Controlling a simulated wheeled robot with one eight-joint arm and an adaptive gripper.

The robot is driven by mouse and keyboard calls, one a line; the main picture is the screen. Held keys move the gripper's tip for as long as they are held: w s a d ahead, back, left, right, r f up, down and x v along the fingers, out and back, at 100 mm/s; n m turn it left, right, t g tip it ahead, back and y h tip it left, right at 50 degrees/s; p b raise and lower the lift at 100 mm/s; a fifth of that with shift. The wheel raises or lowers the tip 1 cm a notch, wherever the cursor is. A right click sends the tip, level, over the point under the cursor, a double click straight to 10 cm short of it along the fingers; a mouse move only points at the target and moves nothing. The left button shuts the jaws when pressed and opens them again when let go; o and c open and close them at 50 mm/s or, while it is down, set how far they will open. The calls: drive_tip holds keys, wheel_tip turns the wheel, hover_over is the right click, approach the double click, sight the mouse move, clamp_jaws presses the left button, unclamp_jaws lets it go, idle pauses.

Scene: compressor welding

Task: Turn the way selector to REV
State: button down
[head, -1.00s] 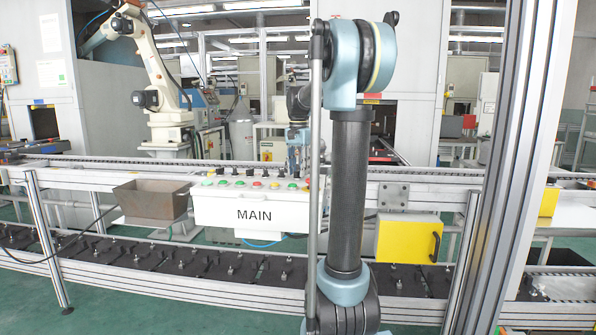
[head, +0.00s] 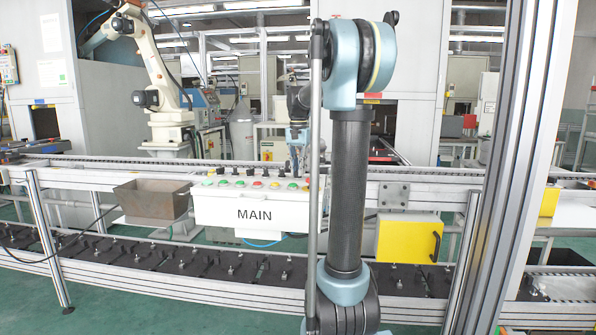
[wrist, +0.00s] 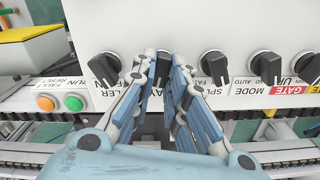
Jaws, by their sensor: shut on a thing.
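In the wrist view, my gripper (wrist: 167,68) is shut on a black rotary knob (wrist: 162,62) on the white control panel (wrist: 220,22). Its two blue-grey fingers stand on either side of the knob. The label by this knob is upside down and mostly hidden by the fingers; only a last part like "AY" shows, and the knob's exact setting cannot be read.
Neighbouring black knobs stand close on both sides, one at left (wrist: 103,69) and one at right (wrist: 214,66). A green button (wrist: 74,103) and an orange button (wrist: 46,103) lie at left. A brown bin (head: 153,201) and a yellow box (head: 408,240) flank the panel.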

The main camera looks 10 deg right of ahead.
drive_tip(key=n, duration=0.4)
drive_tip(key=shift+w+a, duration=0.1)
drive_tip(key=shift+n, duration=1.8)
drive_tip(key=c, duration=1.6)
unclamp_jaws()
wheel_tip(320, 180, up, 12)
